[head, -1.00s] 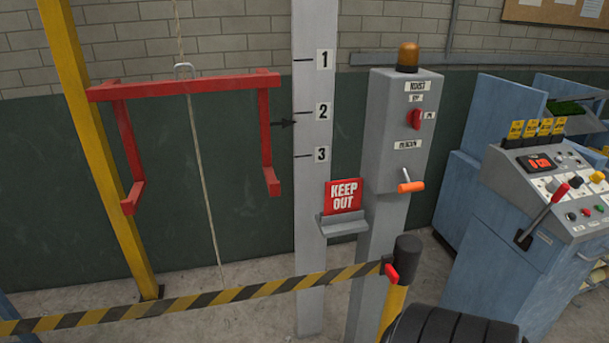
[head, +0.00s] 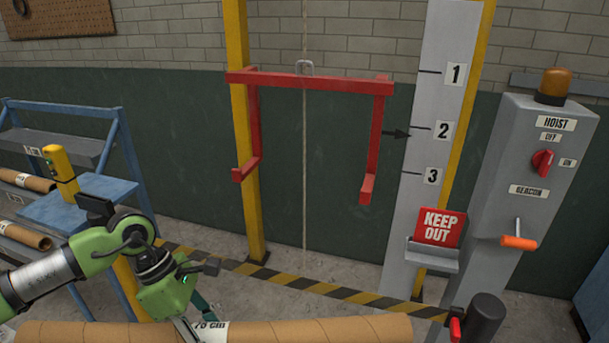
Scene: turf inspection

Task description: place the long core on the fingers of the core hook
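The red core hook (head: 312,85) hangs on a rope in front of the green wall. Its two arms hang down and end in short fingers, the left finger (head: 245,170) and the right finger (head: 367,188). My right gripper is out of view.
A striped barrier belt (head: 300,284) runs below the hook to a dark post (head: 484,320). A numbered board (head: 425,140), a KEEP OUT sign (head: 441,227) and the grey hoist box (head: 525,170) stand right. A blue rack (head: 75,160) with more cores stands left.

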